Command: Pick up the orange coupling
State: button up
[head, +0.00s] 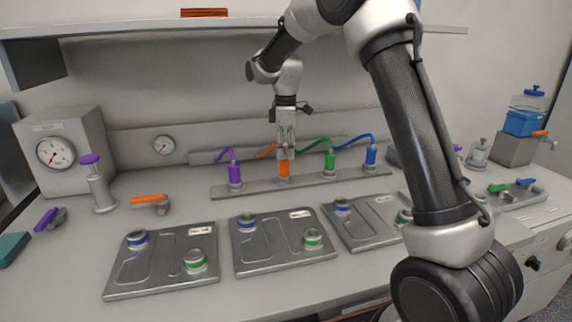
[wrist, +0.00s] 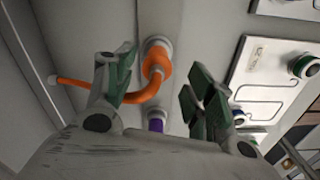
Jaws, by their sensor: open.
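The orange coupling (head: 284,169) stands on a grey rail at the back of the bench, between a purple and a green coupling, with an orange hose running from it. My gripper (head: 285,150) is directly above it, pointing down, with its fingers close to the coupling's top. In the wrist view the orange coupling (wrist: 155,66) shows between and beyond the open fingers of my gripper (wrist: 165,88). The left finger overlaps the hose in that view. I cannot tell whether a finger touches the coupling. The gripper holds nothing.
On the same rail stand the purple coupling (head: 235,174), the green coupling (head: 329,160) and the blue coupling (head: 371,157), with hoses. Flat grey plates (head: 165,262) with ringed ports lie in front. A gauge box (head: 70,150) stands left. A shelf (head: 130,25) hangs above.

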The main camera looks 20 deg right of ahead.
aim_at(284, 165)
jog(key=f, duration=0.6)
jog(key=shift+w+a+f, duration=0.15)
jog(key=shift+w, duration=0.05)
jog(key=c, duration=1.2)
